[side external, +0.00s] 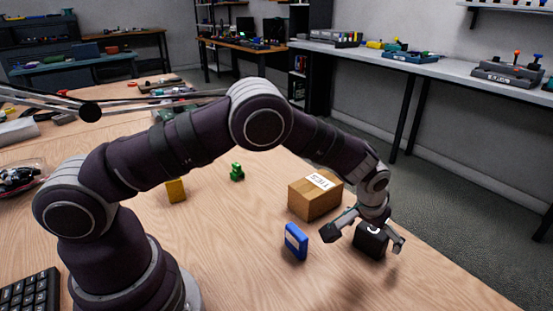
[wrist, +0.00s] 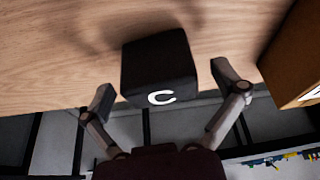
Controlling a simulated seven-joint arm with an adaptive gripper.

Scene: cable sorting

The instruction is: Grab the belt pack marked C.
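The black belt pack marked C (side external: 369,243) stands on the wooden table near its right edge. It also shows in the wrist view (wrist: 158,65), with the white letter C on the face towards the camera. My gripper (side external: 364,238) is open, with one finger on each side of the pack. In the wrist view my gripper's fingers (wrist: 163,88) are spread wider than the pack, with gaps on both sides. Neither finger visibly touches it. The pack's lower part is partly hidden in the side view.
A blue pack (side external: 295,241) stands left of my gripper. A cardboard box (side external: 312,200) labelled TIES sits just behind; its side shows in the wrist view (wrist: 292,55). A yellow block (side external: 176,190) and a green item (side external: 237,173) stand farther left. The table's right edge is close.

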